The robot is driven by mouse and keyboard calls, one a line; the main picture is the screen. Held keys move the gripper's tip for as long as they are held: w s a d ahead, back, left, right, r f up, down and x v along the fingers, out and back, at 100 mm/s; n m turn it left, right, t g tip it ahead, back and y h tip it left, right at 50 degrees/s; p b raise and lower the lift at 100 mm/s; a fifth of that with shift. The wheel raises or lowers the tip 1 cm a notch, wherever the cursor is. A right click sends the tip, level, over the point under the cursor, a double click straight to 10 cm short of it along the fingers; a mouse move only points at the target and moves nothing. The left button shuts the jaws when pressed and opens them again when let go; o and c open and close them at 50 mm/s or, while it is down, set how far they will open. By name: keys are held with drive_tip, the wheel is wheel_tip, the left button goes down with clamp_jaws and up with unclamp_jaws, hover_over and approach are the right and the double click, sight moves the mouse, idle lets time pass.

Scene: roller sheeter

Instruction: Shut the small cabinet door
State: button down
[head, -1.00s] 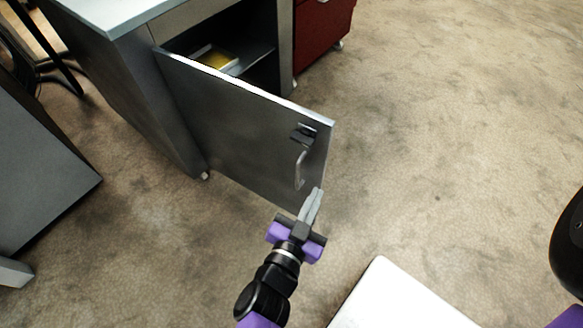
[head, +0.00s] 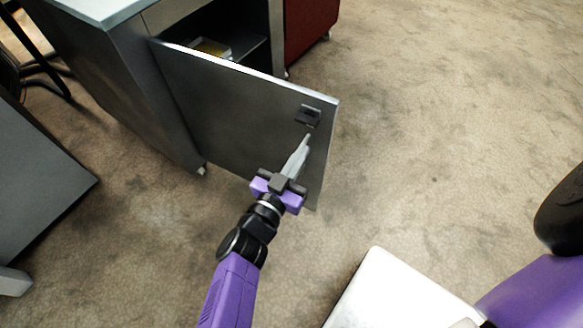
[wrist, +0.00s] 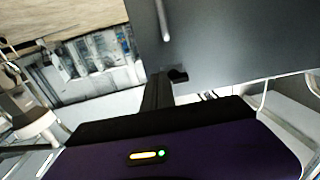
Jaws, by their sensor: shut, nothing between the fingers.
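The small cabinet door (head: 225,115) is grey and stands wide open, hinged at its left edge on the grey cabinet (head: 130,90). A dark latch piece (head: 308,116) sits near its upper right corner. My gripper (head: 306,140) is shut and empty. It lies in front of the door's outer face near the right edge, and it covers most of the handle in the head view. In the wrist view the door (wrist: 240,40) fills the upper right, with its pale handle (wrist: 163,20) at the top. I cannot tell whether the fingertips touch the door.
A grey piece of furniture (head: 40,180) stands at the left. The carpet (head: 450,130) to the right is clear.

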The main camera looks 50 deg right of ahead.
sight(319, 126)
drive_tip(key=d, duration=0.4)
drive_tip(key=w+d, duration=0.1)
drive_tip(key=d, duration=0.1)
drive_tip(key=shift+d+b, duration=0.35)
drive_tip(key=shift+d, duration=0.05)
